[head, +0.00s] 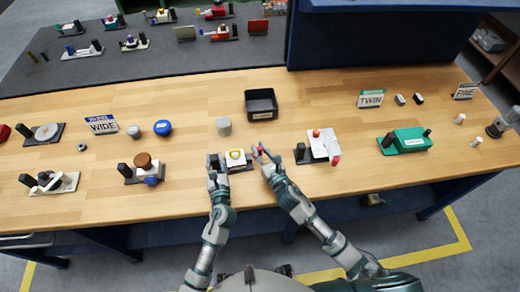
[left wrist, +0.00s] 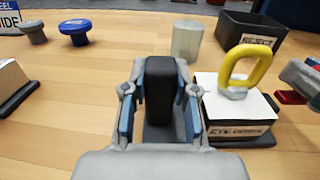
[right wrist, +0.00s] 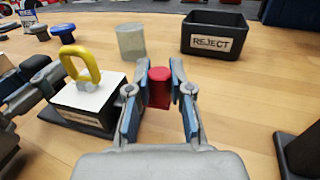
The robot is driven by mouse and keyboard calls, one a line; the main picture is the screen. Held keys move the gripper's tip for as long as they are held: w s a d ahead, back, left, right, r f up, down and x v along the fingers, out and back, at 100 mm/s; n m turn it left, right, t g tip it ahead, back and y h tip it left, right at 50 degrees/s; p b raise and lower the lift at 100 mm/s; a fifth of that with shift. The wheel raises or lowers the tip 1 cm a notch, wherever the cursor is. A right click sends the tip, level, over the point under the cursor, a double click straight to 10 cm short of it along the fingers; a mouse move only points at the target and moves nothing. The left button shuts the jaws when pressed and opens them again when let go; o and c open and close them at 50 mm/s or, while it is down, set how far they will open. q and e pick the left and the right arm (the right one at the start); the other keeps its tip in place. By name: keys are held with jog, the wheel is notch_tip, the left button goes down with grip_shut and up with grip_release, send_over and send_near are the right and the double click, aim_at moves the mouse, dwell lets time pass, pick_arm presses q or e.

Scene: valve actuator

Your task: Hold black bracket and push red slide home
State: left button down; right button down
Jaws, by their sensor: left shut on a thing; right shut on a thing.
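The valve actuator is a white block (head: 236,157) on a dark base with a yellow ring handle (left wrist: 247,66) on top. It stands near the table's front edge, between my two grippers. My left gripper (head: 214,160) is shut on the upright black bracket (left wrist: 163,90) at the block's left end. My right gripper (head: 262,151) is shut on the red slide (right wrist: 160,88) at the block's right side. In the right wrist view the red slide sits between the fingers, apart from the white block (right wrist: 92,95). The slide's lower link to the base is hidden.
A black REJECT box (head: 261,104) and a grey cylinder (head: 224,126) stand behind the actuator. A white fixture with red knobs (head: 320,147) is close on the right. A brown-knobbed fixture (head: 144,168) stands left. The wood between them is clear.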

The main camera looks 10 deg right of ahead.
pick_arm(q)
jog(key=shift+d+f, duration=0.1)
jog(key=shift+f, duration=0.25)
pick_arm(e)
jog(key=shift+s+a, duration=0.15)
jog(key=shift+a, duration=1.15)
jog(key=c, duration=1)
grip_release()
jog(key=shift+a, duration=0.1)
jog(key=v, duration=1.2)
pick_arm(q)
jog(key=c, duration=0.9)
grip_release()
pick_arm(e)
jog(key=shift+f, duration=0.1)
pick_arm(q)
jog(key=shift+o, duration=0.4)
jog(key=shift+r, duration=0.15)
